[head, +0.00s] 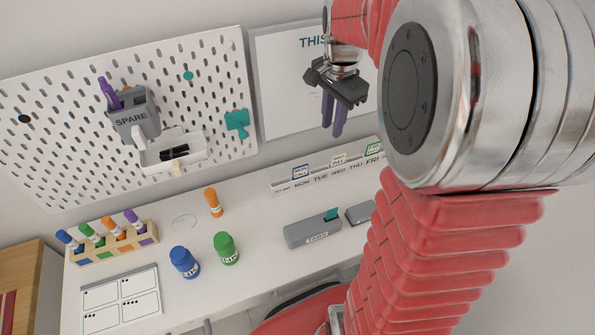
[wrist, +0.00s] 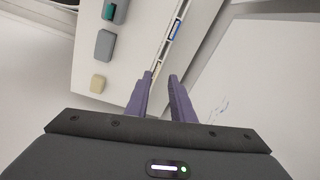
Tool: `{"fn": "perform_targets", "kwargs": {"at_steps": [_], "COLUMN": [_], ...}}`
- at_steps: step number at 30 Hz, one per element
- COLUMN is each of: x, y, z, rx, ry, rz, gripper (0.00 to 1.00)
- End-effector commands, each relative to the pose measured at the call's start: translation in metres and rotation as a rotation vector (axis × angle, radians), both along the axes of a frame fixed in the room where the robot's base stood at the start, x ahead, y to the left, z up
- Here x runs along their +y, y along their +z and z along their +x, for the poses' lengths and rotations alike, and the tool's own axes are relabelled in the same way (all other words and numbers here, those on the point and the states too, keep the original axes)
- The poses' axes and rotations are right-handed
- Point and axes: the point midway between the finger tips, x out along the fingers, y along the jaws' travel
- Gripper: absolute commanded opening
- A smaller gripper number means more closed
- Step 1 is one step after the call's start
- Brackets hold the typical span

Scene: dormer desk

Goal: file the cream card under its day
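My gripper (head: 333,128) hangs in the air above the right part of the desk, in front of the wall board. Its two purple fingers point down with a gap between them and nothing held; the gap also shows in the wrist view (wrist: 161,80). The white day rack (head: 283,190), marked MON to FRI, stands along the back of the desk, below my gripper.
A grey TABS box (head: 313,232) and a smaller grey block (head: 360,212) lie before the rack. Blue (head: 184,262), green (head: 226,248) and orange (head: 213,202) bottles stand further left. A pegboard (head: 60,120) covers the wall at left. My arm hides the desk's right side.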

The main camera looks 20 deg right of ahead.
Motion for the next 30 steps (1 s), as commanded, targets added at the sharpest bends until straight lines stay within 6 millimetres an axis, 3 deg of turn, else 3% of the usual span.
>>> {"fn": "perform_targets", "kwargs": {"at_steps": [6, 15, 30], "x": [0.045, 0.097, 0.164], "y": [0.026, 0.047, 0.051], "z": [-0.023, -0.061, -0.133], "rx": [-0.069, -0.155, -0.293], "ry": [0.255, 0.601, 1.162], "rz": [-0.048, -0.126, -0.295], "gripper": [0.22, 0.22, 0.22]}}
